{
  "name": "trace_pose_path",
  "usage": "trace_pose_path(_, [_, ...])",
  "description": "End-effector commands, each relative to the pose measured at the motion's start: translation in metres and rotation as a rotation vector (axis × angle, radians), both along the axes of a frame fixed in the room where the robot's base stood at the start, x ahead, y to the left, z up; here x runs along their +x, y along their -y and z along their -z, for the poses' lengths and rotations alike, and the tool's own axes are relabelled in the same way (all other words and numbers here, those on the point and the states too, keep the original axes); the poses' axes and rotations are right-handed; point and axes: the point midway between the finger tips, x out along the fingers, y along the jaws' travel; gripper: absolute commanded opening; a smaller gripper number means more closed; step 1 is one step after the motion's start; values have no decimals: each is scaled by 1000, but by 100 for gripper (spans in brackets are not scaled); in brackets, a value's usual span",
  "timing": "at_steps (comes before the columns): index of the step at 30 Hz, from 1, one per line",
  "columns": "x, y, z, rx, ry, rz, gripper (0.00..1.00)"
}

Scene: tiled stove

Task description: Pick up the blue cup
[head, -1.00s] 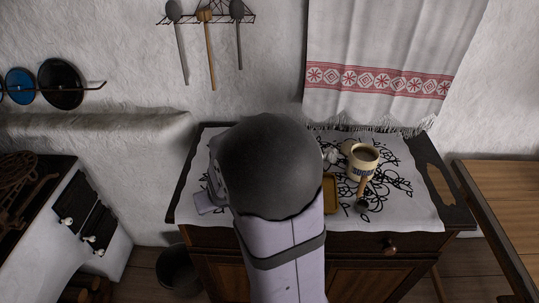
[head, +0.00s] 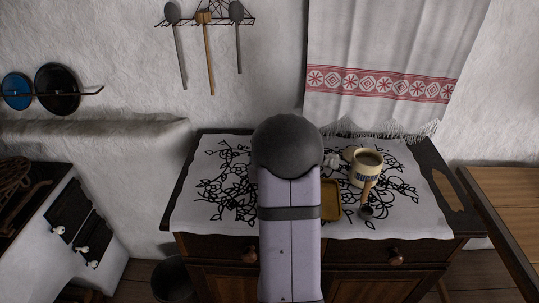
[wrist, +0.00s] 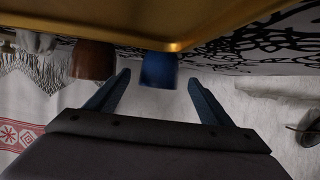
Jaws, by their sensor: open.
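The blue cup (wrist: 158,72) shows in the wrist view, which looks upside down. It lies between and apparently beyond my two fingertips. My gripper (wrist: 159,78) is open, with one finger on each side of the cup in the picture and nothing visibly held. A brown cup (wrist: 92,60) is left of the blue cup, outside the left finger. A golden-yellow tray (wrist: 130,22) fills the top of the wrist view, close to the gripper. In the head view my arm hides the blue cup and my gripper.
A cream lettered mug (head: 366,174) stands on the patterned cloth (head: 405,205), right of my arm. A wooden-handled utensil (head: 367,204) lies before it. The yellow tray's edge (head: 331,200) shows beside my arm. A red-banded towel (head: 380,85) hangs behind.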

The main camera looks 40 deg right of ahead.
Motion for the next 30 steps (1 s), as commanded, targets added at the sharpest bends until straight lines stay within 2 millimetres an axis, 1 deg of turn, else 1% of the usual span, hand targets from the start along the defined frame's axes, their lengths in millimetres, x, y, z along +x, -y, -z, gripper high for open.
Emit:
trace_pose_path(3, [6,4,3,2,-1,-1,74])
trace_pose_path(13, [12,10,6,2,-2,-1,74])
trace_pose_path(24, [38,33,18,1,-3,1,74])
trace_pose_path(30, [44,37,22,1,-3,1,74])
